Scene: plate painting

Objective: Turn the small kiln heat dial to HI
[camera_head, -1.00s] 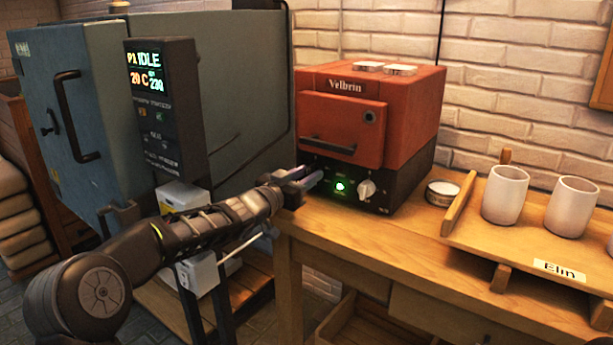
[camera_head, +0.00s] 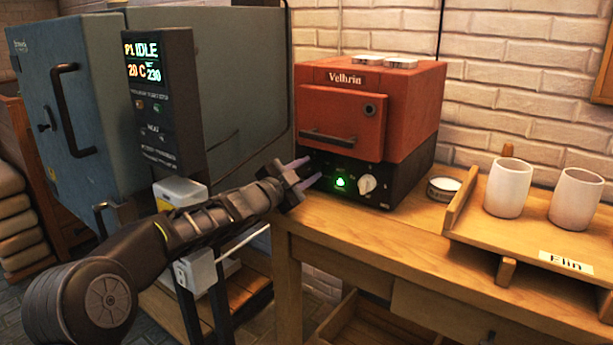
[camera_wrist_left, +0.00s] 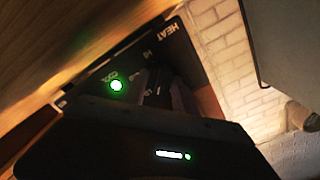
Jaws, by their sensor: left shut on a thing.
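The small red kiln (camera_head: 340,110) stands on the wooden bench, with a black front panel. My left gripper (camera_head: 306,173) is at the panel's left end, left of the lit green lamp (camera_head: 340,182). In the left wrist view, the HEAT label (camera_wrist_left: 172,40) and HI mark (camera_wrist_left: 148,54) show beside the dark gripper fingers (camera_wrist_left: 165,90). The gripper is shut on the heat dial, which the fingers hide, so its pointer cannot be read. A separate white knob (camera_head: 367,185) is right of the lamp. My right gripper is not in view.
A big blue-grey kiln (camera_head: 80,110) with a control box (camera_head: 165,100) reading IDLE stands close to my left arm. A small round tin (camera_head: 442,189), a wooden board (camera_head: 490,235) and two white cups (camera_head: 508,188) are on the bench to the right.

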